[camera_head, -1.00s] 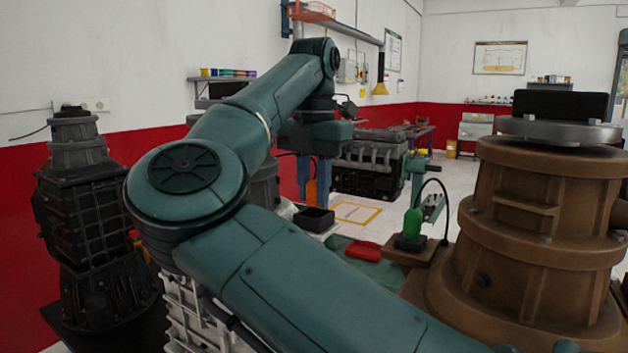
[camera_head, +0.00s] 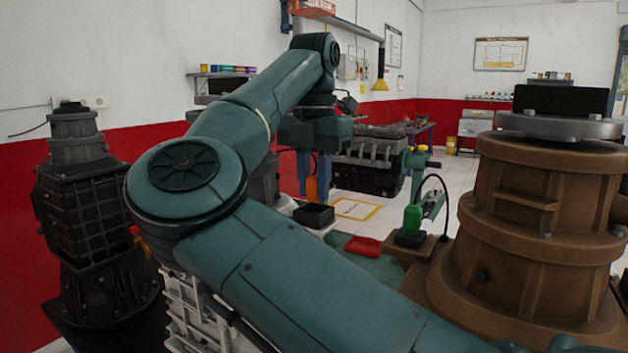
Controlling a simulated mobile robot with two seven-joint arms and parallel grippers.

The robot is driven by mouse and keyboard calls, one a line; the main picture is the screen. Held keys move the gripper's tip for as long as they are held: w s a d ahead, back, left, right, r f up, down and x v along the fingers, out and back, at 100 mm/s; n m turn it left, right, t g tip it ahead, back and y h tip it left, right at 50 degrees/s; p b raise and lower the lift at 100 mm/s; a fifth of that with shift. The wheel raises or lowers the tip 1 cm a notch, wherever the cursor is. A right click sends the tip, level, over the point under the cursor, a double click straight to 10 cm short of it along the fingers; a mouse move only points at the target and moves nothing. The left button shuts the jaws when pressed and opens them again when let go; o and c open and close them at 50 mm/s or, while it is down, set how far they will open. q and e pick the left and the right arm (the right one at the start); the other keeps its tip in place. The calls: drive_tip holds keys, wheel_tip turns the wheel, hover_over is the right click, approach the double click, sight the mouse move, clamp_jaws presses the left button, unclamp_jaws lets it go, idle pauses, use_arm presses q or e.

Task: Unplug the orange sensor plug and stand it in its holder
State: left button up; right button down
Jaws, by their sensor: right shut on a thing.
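My right arm crosses the picture from the lower right, and its hand hangs down near the centre. The right gripper (camera_head: 312,190) has blue fingers and is shut on the orange sensor plug (camera_head: 312,186), an orange piece showing between the fingers. It is held upright behind a small black open box (camera_head: 313,214). I cannot tell whether its lower end touches anything, as the box and arm hide what is below. I cannot make out for sure which thing is the plug's holder. My left gripper is not in view.
A green plug-like piece (camera_head: 412,219) with a black cable stands on a wooden block (camera_head: 395,250). A red object (camera_head: 363,246) lies on a green mat (camera_head: 376,266). A large brown housing (camera_head: 535,230) fills the right, and a dark gearbox (camera_head: 88,215) stands at left.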

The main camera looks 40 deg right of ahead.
drive_tip(key=shift+f+b, duration=0.6)
drive_tip(key=shift+f, duration=0.2)
drive_tip(key=shift+f, duration=0.45)
